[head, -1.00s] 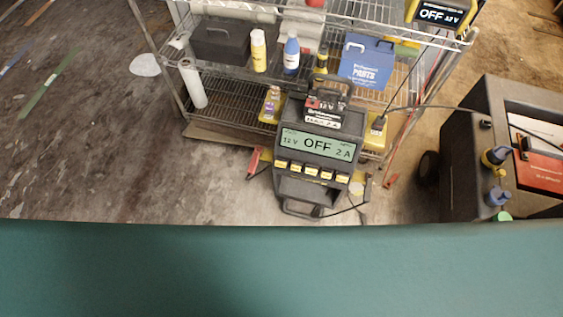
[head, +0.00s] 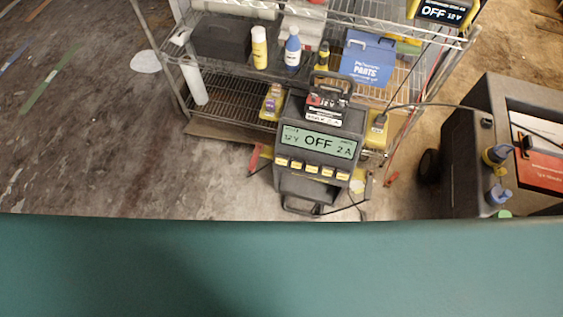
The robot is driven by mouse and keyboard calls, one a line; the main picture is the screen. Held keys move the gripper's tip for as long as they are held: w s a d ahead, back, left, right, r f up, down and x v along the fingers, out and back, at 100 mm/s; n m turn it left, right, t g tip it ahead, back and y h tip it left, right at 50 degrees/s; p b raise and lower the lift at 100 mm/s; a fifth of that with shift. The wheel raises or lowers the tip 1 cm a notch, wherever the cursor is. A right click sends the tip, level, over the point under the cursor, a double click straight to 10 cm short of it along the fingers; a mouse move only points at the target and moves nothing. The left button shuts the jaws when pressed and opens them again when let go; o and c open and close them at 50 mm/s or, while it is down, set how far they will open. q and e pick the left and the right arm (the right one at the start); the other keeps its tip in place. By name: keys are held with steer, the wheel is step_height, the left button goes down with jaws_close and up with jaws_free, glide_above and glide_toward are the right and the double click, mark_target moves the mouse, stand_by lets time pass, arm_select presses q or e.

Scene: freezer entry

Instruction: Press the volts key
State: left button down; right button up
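A dark battery charger (head: 320,120) stands on the floor in the middle of the head view, in front of a wire shelf. Its lit green display (head: 318,142) reads "12 V", "OFF" and "2 A". Below the display is a row of several yellow keys (head: 312,170); their labels are too small to read, so I cannot tell which is the volts key. Neither of my grippers shows in the head view.
A wire shelf (head: 235,98) behind the charger holds bottles, a dark case and a blue parts box (head: 367,60). A dark cart (head: 462,150) stands at right.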

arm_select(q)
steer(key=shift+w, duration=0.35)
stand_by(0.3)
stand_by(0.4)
